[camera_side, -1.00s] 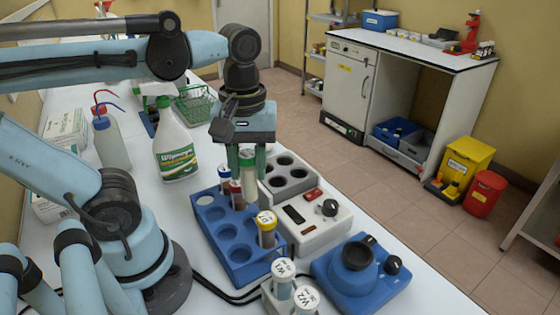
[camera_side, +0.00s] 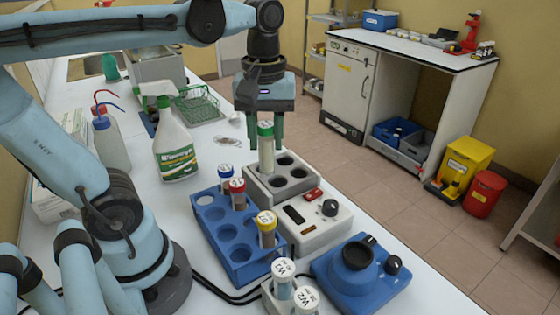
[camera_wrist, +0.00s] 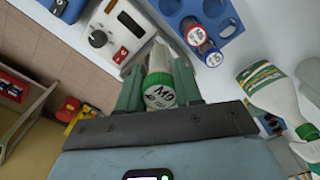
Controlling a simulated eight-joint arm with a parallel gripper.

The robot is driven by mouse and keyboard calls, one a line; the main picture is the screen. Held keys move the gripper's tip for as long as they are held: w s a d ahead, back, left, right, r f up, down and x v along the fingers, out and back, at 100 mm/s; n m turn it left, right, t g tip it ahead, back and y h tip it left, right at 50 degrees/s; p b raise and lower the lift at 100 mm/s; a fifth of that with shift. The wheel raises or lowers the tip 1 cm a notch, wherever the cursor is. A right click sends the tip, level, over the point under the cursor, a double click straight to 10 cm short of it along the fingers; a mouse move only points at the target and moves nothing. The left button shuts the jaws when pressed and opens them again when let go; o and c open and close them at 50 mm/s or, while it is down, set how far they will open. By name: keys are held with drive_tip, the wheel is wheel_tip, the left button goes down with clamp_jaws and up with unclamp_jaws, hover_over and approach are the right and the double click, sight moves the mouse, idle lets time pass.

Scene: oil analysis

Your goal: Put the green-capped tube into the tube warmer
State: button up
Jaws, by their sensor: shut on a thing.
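In the wrist view, the green cap (camera_wrist: 160,96) with a white labelled top sits between the two fingers (camera_wrist: 158,88). The tube warmer (camera_side: 318,232) is a pale box with several dark round wells at its back end and a black knob. The tube's lower end is at the back left well in the side view; I cannot tell whether it is inside the well or above it.
A blue rack (camera_side: 240,272) beside the warmer holds blue-, red- and yellow-capped tubes. A blue device (camera_side: 360,280) and white-capped tubes (camera_side: 284,275) stand in front. A spray bottle (camera_side: 175,150) stands left of the gripper. The bench's right edge is close to the warmer.

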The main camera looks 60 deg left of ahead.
drive_tip(key=w+a+r, duration=0.1)
drive_tip(key=w+a, duration=0.2)
drive_tip(key=w, duration=0.1)
wheel_tip(320, 180, down, 11)
drive_tip(key=shift+d+r, duration=0.15)
idle(0.9)
drive_tip(key=shift+w, duration=0.1)
drive_tip(key=o, duration=1.1)
wheel_tip(320, 180, up, 12)
